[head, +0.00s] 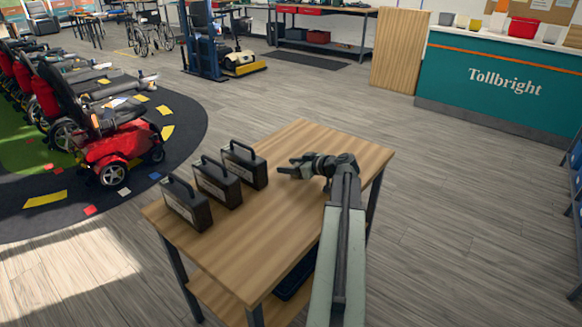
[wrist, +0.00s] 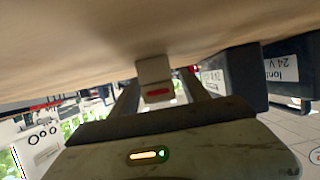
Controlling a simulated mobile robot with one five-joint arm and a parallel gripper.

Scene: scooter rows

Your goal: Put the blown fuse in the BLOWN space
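My gripper (head: 287,166) reaches left, low over the wooden table (head: 300,145), its two fingers spread apart. In the wrist view, which is upside down, a small pale block with a red stripe (wrist: 158,92) sits between the fingertips (wrist: 160,85), close to the table surface. It may be a fuse; I cannot tell whether the fingers press on it or stand just beside it. In the head view the block is too small to make out. No BLOWN marking is readable in either view.
Three black battery boxes with handles stand in a row on the table's left part: near (head: 187,205), middle (head: 218,183) and far (head: 245,166). Red scooters (head: 115,140) stand on a dark round mat at left. A teal counter (head: 490,90) is at back right.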

